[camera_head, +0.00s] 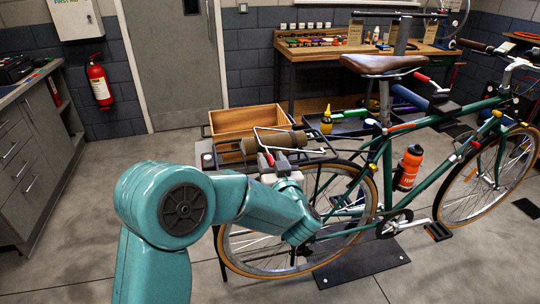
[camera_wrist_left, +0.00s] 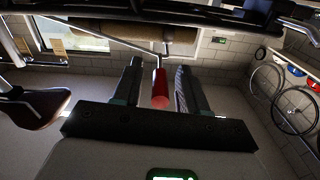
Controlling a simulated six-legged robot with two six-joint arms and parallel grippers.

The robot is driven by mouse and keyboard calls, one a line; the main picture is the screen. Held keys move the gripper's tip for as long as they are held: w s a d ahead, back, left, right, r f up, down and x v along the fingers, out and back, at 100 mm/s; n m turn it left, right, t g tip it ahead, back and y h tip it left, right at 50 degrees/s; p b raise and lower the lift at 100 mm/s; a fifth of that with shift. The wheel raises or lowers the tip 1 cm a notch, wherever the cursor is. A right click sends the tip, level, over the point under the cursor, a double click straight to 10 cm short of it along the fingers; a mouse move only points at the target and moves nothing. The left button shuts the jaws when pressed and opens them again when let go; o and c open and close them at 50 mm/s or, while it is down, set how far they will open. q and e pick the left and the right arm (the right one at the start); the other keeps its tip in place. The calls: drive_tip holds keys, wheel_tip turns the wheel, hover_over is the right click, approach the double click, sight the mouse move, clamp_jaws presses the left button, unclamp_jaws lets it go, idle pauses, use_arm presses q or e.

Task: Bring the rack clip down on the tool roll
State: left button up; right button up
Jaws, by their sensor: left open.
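The tool roll (camera_head: 285,140), a brown cylinder, lies across the bike's rear rack (camera_head: 318,155). It also shows along the top of the left wrist view (camera_wrist_left: 130,32). The rack clip (camera_head: 310,131) is a silver wire frame at the roll; whether it touches the roll I cannot tell. The clip's red grip (camera_wrist_left: 160,88) hangs between the fingers of my left gripper (camera_wrist_left: 158,88), with a gap on each side. In the head view this gripper (camera_head: 276,160) is at the near side of the rack, partly hidden by its own wrist. My right gripper is not in view.
A wooden crate (camera_head: 245,120) stands just behind the roll. The saddle (camera_head: 382,64) and green bike frame are to the right, the rear wheel (camera_head: 372,205) below the rack. A workbench (camera_head: 360,48) stands behind. The floor at left is clear.

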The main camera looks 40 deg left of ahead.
use_arm(q)
drive_tip(key=shift+x, duration=0.8)
clamp_jaws()
drive_tip(key=shift+m, duration=0.6)
drive_tip(key=r+p, duration=0.1)
drive_tip(key=d+r+p, duration=0.1)
drive_tip(key=w+r+p, duration=0.1)
drive_tip(key=r+p, duration=0.1)
drive_tip(key=shift+w+d+r, duration=0.1)
drive_tip(key=shift+d, duration=0.05)
unclamp_jaws()
